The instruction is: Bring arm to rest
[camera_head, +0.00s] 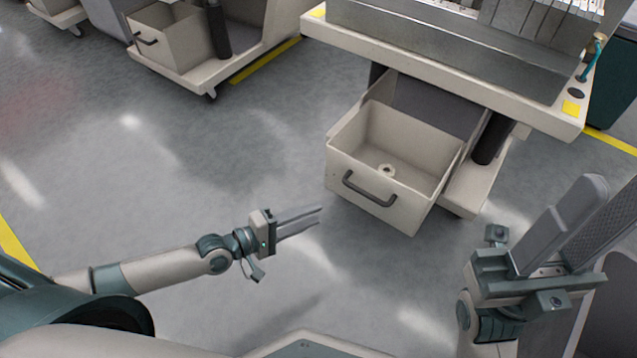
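My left gripper (318,215) reaches in from the left over the bare floor, in front of and to the left of the open drawer. Its two thin grey fingers point right with a narrow gap between them, and nothing shows in the gap. My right gripper (590,208) is large and close at the lower right, its fingers pointing up and to the right. One finger side shows a dark textured face.
A beige trolley (440,50) stands ahead with its drawer (345,165) pulled out. A small round ring-like part (386,170) lies in the drawer. Another trolley (172,50) with an open bin is at the upper left. Grey floor (200,150) between them is free.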

